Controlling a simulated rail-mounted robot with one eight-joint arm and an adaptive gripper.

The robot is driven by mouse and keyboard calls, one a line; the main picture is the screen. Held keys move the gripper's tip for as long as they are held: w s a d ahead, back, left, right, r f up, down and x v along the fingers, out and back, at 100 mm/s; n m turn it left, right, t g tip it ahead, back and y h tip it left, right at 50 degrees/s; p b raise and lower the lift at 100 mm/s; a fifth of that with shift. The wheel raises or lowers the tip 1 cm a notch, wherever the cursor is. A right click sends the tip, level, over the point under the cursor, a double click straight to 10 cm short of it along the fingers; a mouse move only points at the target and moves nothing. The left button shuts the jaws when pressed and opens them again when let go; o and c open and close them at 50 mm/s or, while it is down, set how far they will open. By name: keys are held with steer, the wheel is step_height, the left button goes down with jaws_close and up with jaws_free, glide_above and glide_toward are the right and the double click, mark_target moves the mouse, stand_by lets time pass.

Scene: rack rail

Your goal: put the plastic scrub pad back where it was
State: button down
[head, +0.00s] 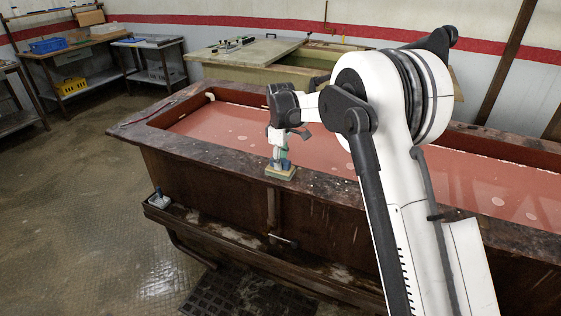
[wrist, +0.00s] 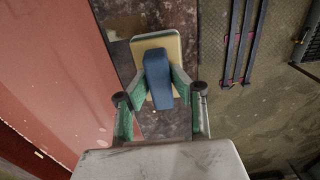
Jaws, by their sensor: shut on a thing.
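The plastic scrub pad (wrist: 158,84) has a blue handle on a cream-yellow rectangular base. My gripper (wrist: 160,88), with green fingers, is shut on the handle from both sides. In the head view the gripper (head: 280,154) points down at the near rim of the long red-lined tub. The pad's pale base (head: 280,172) is below the fingers, level, on or just above the dark rim; I cannot tell whether it touches. Its handle is mostly hidden by the fingers there.
The tub's dark rim (head: 222,150) runs along the front, with the red basin (head: 235,122) behind it. A small tool with a pale base (head: 158,199) stands on the lower ledge at left. A floor grate (head: 236,295) lies in front. Tables with bins stand at back left.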

steer(key=c, duration=2)
jaws_free()
steer(key=shift+f, duration=0.15)
steer(key=o, duration=0.5)
